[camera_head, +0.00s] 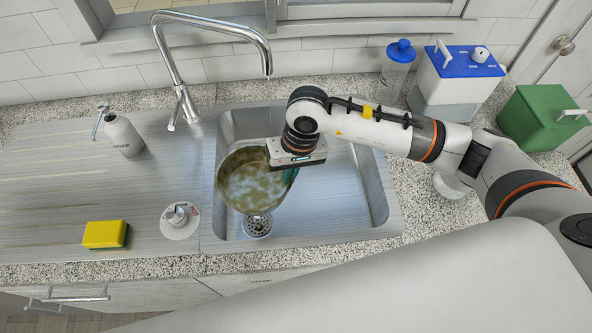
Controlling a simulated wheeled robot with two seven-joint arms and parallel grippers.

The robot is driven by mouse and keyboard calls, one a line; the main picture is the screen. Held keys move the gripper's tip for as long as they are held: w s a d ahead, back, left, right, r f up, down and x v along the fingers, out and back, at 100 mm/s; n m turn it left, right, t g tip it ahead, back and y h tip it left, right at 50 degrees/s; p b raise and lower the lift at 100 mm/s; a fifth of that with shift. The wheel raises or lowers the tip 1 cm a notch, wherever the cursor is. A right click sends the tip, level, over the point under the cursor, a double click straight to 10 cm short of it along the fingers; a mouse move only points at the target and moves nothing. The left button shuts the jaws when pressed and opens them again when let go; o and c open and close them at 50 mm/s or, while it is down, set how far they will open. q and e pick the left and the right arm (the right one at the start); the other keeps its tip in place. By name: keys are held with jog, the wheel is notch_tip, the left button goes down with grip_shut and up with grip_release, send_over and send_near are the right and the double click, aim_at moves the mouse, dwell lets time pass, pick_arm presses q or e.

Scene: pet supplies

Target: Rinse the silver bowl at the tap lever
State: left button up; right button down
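The silver bowl (252,182) is in the sink area, its inside facing up with brown and greenish patches. My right gripper (287,176) is at the bowl's right rim and appears shut on it; the fingertips are mostly hidden by the wrist and rim. The bowl overlaps the sink's left wall and looks raised above the sink floor. The chrome tap (225,27) arches over the back of the sink, its spout behind the bowl. No water shows. A round plate with a metal knob (180,215) is left of the sink; I cannot tell whether it is the lever. My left gripper is out of view.
The sink (345,215) has free room right of the bowl, and its drain (257,226) shows below it. A yellow sponge (105,234) and a soap dispenser (123,135) stand left. A blue-lidded container (457,80) and a green box (540,118) stand right.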

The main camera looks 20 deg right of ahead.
jog(key=w+d+f+b, duration=0.2)
jog(key=w+b, duration=0.3)
jog(key=w, duration=0.8)
jog(key=shift+d+f+b, duration=0.15)
jog(key=shift+f+b, duration=0.15)
jog(key=shift+b, duration=0.1)
jog(key=shift+s+d, duration=0.1)
jog(key=shift+d, duration=0.05)
dwell(0.4)
jog(key=shift+s+d+b, duration=0.1)
jog(key=shift+d+b, duration=0.3)
jog(key=shift+d, duration=0.05)
jog(key=shift+a, duration=0.15)
